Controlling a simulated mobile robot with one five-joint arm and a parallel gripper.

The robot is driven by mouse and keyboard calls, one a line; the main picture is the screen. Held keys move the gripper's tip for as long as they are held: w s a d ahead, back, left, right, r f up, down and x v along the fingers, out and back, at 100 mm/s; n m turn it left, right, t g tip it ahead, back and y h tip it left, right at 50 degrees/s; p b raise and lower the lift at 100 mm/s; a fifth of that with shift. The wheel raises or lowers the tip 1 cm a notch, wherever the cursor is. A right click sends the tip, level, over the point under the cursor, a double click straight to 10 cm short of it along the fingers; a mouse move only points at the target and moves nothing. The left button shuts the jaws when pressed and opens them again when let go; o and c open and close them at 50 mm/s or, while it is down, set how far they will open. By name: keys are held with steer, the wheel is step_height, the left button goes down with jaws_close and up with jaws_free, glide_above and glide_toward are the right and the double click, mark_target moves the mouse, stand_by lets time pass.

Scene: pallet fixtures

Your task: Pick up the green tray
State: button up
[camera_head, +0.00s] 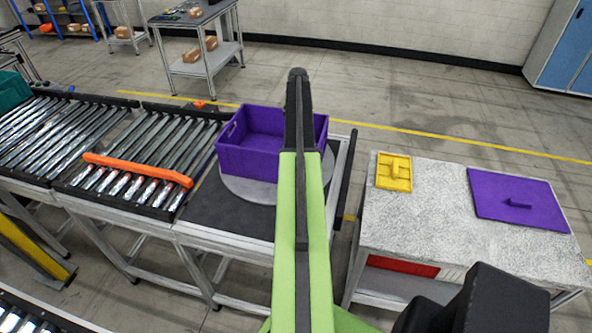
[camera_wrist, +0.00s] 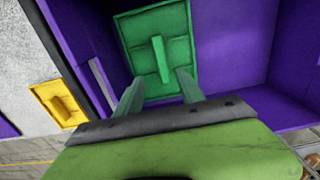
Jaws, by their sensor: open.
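The green tray (camera_wrist: 176,40) lies inside the purple bin (camera_wrist: 235,45) in the wrist view, with a raised bar handle (camera_wrist: 160,58) along its middle. My gripper (camera_wrist: 158,80) is open, its two fingers apart and pointing into the bin toward the tray. The handle shows between and just beyond the fingertips; I cannot tell whether they touch it. In the head view the purple bin (camera_head: 245,160) stands on a round grey plate at the end of the conveyor. My arm hides part of the bin, and the green tray does not show there.
A speckled table (camera_head: 440,215) stands at right with a yellow tray (camera_head: 394,172) and a purple panel (camera_head: 515,200). The roller conveyor (camera_head: 120,160) at left carries an orange bar (camera_head: 135,169). The bin's walls surround the green tray closely.

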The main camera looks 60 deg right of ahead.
step_height(320, 180, down, 10)
steer(key=b, duration=0.8)
steer(key=shift+a, duration=0.15)
steer(key=shift+r, duration=0.25)
jaws_close()
stand_by(0.6)
